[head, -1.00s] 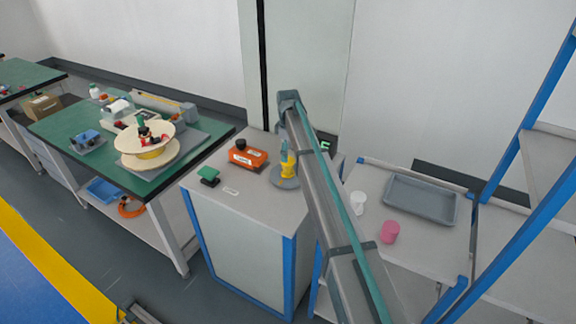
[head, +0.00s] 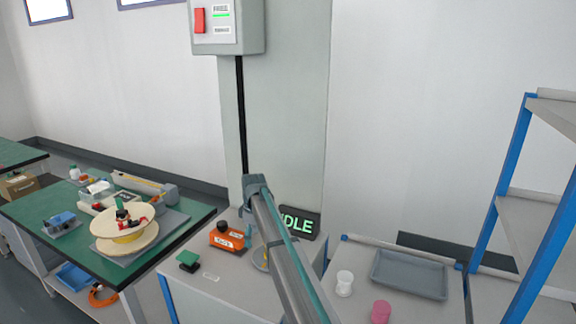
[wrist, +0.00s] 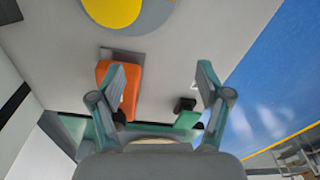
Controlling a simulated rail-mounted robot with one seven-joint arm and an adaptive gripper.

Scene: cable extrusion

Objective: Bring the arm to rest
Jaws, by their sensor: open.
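My gripper (wrist: 163,82) is open and empty in the wrist view, its two teal fingers spread wide above the grey cabinet top (head: 205,288). Beyond the left finger lies an orange box (wrist: 103,72), partly hidden by it. A small dark and green item (wrist: 186,115) shows near the right finger. In the head view my arm rises from the bottom over the cabinet. The gripper itself is not clearly visible there.
The orange box (head: 227,238) and a green-topped item (head: 188,260) sit on the cabinet, before an IDLE sign (head: 300,222). To the right are a white cup (head: 344,283), a pink cup (head: 380,311), a grey tray (head: 409,274) and a blue-framed shelf (head: 511,160). A spool (head: 124,228) stands left.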

